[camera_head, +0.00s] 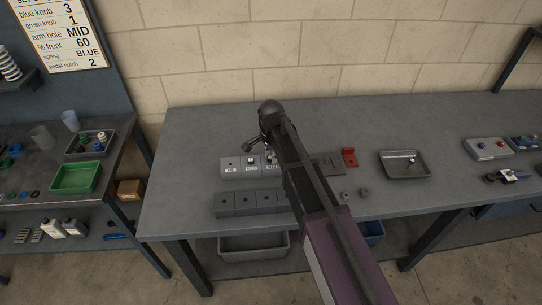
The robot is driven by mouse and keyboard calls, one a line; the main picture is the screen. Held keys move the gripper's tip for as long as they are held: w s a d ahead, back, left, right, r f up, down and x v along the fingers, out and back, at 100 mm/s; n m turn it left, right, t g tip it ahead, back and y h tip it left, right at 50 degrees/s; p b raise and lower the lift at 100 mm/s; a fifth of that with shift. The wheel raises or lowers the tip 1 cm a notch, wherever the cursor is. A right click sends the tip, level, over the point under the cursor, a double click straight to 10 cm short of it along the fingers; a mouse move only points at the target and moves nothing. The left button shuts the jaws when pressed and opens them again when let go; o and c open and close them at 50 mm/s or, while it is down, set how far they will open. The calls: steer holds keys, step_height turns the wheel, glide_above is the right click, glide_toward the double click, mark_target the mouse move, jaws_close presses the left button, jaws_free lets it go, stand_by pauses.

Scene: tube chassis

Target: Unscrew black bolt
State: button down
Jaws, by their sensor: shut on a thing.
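My gripper (264,151) is small in view, over the labelled grey blocks (230,170) on the workbench, partly hidden behind my arm. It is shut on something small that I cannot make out. I cannot pick out the black bolt for certain; it may be at the gripper or behind my arm. Small light metal pieces (251,159) show on the blocks close to the gripper. A second row of darker grey blocks with holes (235,203) lies nearer the front edge.
A red bracket (349,157) and a grey tray (404,173) with a small part in it stand right of my arm. Two small grey pieces (364,192) lie near the front. A green bin (75,178) is on the left bench. The bench's back left is clear.

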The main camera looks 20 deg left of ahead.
steer(key=n, duration=0.4)
steer(key=shift+n, duration=0.6)
steer(key=shift+n, duration=0.3)
steer(key=n, duration=0.3)
steer(key=shift+s+n, duration=0.1)
steer(key=shift+n, duration=0.7)
steer(key=n, duration=0.3)
steer(key=shift+n, duration=1.1)
